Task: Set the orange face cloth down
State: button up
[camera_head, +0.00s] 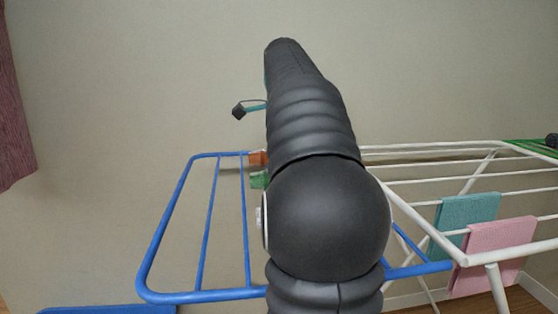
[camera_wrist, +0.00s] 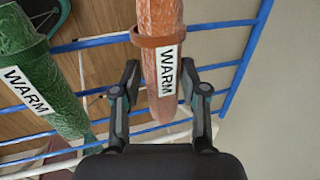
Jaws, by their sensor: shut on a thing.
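The orange face cloth (camera_wrist: 160,85) is a roll with a darker orange band and a white label reading "WARM". In the wrist view it lies between the two fingers of my gripper (camera_wrist: 160,78), which is shut on it. Blue bars run behind the roll; I cannot tell whether it touches them. In the head view only a small orange end (camera_head: 258,158) shows left of my arm, which hides my gripper and the rest of the cloth.
A green roll (camera_wrist: 40,80), also labelled "WARM", lies left of the orange one. The blue rack wing (camera_head: 205,225) is bare at its left. A teal cloth (camera_head: 468,213) and a pink cloth (camera_head: 500,240) hang on the white rack (camera_head: 455,250) at right.

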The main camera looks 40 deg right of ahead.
jog(key=shift+f, duration=0.3)
jog(key=shift+f, duration=0.15)
jog(key=o, duration=1.3)
jog(key=shift+c, duration=0.2)
jog(key=shift+r, duration=0.55)
jog(key=p+v, duration=0.3)
jog(key=v, duration=0.8)
